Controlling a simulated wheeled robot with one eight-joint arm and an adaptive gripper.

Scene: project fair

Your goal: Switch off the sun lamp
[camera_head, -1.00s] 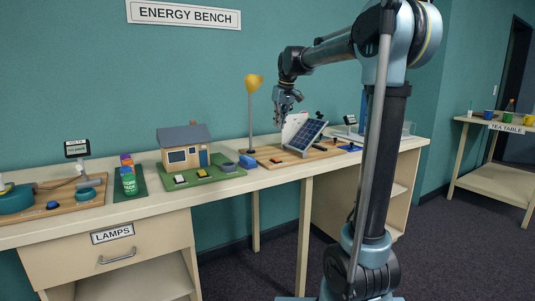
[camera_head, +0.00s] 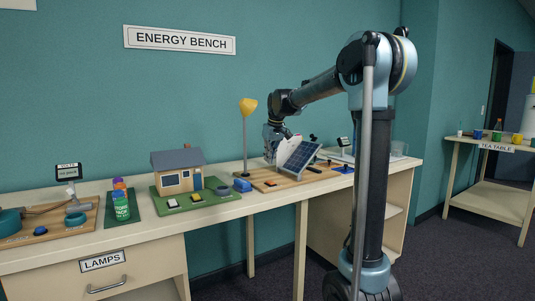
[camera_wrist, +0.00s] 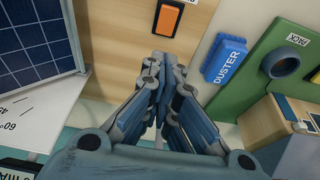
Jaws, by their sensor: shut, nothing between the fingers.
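The sun lamp (camera_head: 248,107) is a yellow head on a thin grey pole at the back of the energy bench. An orange rocker switch (camera_wrist: 169,18) in a dark frame lies on a wooden board (camera_wrist: 125,45) in the wrist view; I cannot tell whether it is on or off. My gripper (camera_head: 271,155) is low over the board, right of the lamp pole and left of the tilted solar panel (camera_head: 300,157). In the wrist view my gripper (camera_wrist: 164,62) is shut and empty, its tips just below the switch in the picture. Contact with the switch is not visible.
A blue duster (camera_wrist: 225,60) lies close to the right of the fingers. The panel (camera_wrist: 35,40) and a white angle scale (camera_wrist: 40,110) are close on the left. A model house (camera_head: 178,172) stands on a green base farther left.

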